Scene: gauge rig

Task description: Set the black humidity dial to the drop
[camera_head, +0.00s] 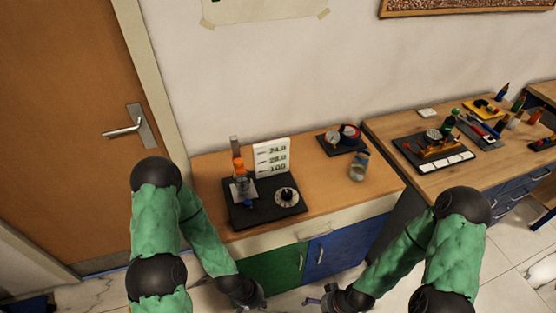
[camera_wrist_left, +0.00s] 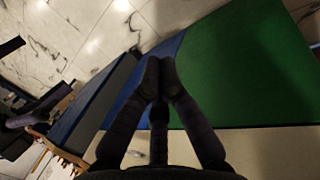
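A round dial (camera_head: 287,196) with a dark knob and a pale marked face sits on the right part of a black board (camera_head: 262,213) on the wooden bench. Its marks are too small to read, so I cannot make out a drop or where the knob points. My left gripper (camera_wrist_left: 159,74) has its fingertips together with nothing between them. In the head view it is low in front of the cabinet, below and apart from the board. My right gripper (camera_head: 318,297) is also low in front of the cabinet, away from the dial; its finger gap is unclear.
A white number card (camera_head: 272,157) and an orange-topped device (camera_head: 240,182) stand on the board. Behind are a small dark plate with gauges (camera_head: 343,139) and a jar (camera_head: 359,166). A second bench (camera_head: 455,172) with tools is at right. The bench's front edge lies between grippers and board.

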